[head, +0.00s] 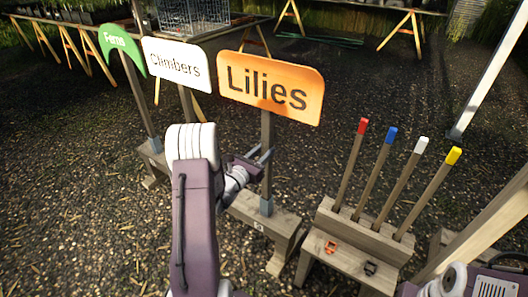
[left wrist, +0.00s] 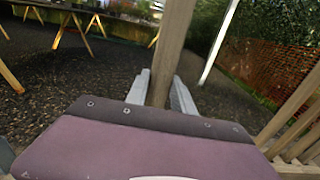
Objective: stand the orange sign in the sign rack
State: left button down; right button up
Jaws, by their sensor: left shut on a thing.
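The orange sign (head: 270,88), lettered "Lilies", stands about upright on a wooden post (head: 267,135). My left gripper (head: 262,158) is shut on this post below the board. In the left wrist view, the post (left wrist: 172,50) rises between the two grey fingers (left wrist: 158,92). The post's lower end meets a grey socket (head: 266,206) on the wooden sign rack (head: 283,222); I cannot tell how deep it sits. The green "Ferns" sign (head: 120,48) and the white "Climbers" sign (head: 177,64) stand to its left. My left arm hides the middle of the rack. My right gripper is out of view.
A wooden stand (head: 345,247) holds several stakes with coloured tips to the right of the sign rack. A slanting pale pole (head: 485,75) stands at the right. Trestle tables (head: 90,28) are at the back. Open gravel lies behind the signs.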

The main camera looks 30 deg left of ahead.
pick_arm(q)
jog(key=c, duration=1)
grip_release()
jog(key=shift+r, duration=0.1)
jog(key=s, duration=0.3)
jog(key=s+p, duration=0.1)
jog(key=s, duration=0.2)
jog(key=s+p, duration=0.1)
jog(key=s, duration=0.2)
jog(key=shift+a, duration=0.35)
